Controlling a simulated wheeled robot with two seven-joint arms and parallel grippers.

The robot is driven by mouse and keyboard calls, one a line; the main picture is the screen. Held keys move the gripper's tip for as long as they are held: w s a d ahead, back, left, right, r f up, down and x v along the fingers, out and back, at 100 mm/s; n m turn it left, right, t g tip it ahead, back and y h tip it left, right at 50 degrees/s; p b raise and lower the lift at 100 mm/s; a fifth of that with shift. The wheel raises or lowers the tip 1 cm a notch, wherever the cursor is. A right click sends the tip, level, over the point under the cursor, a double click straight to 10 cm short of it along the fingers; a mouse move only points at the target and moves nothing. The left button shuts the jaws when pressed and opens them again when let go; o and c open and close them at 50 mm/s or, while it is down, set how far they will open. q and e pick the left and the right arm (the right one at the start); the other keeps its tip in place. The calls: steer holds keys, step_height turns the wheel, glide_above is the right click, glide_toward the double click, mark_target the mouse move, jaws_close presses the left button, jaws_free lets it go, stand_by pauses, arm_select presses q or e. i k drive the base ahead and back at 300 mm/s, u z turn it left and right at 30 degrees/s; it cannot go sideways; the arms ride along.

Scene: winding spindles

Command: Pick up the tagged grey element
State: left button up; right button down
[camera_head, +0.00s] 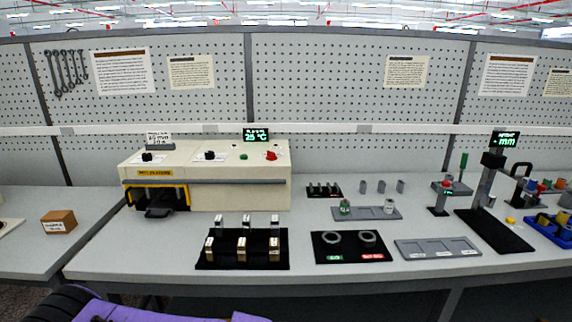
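A small grey cylinder with a green tag (345,207) stands upright on the left part of a grey tray (367,214) on the right half of the bench. A grey cylinder (389,206), on which I can make out no green tag, stands on the right part of the same tray. Three plain grey cylinders, one of them in the middle (381,187), stand in a row on the bench behind the tray. Neither of my grippers is in view; only purple and black parts of mine show at the bottom left.
In front of the tray lie a black board with two grey rings (348,257) and an empty grey sectioned tray (438,249). A black gauge stand (495,232) is on the right. A cream machine (235,181) and a black block rack (242,264) are on the left.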

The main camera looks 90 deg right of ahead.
mark_target(449, 178)
steer(key=z, duration=4.4)
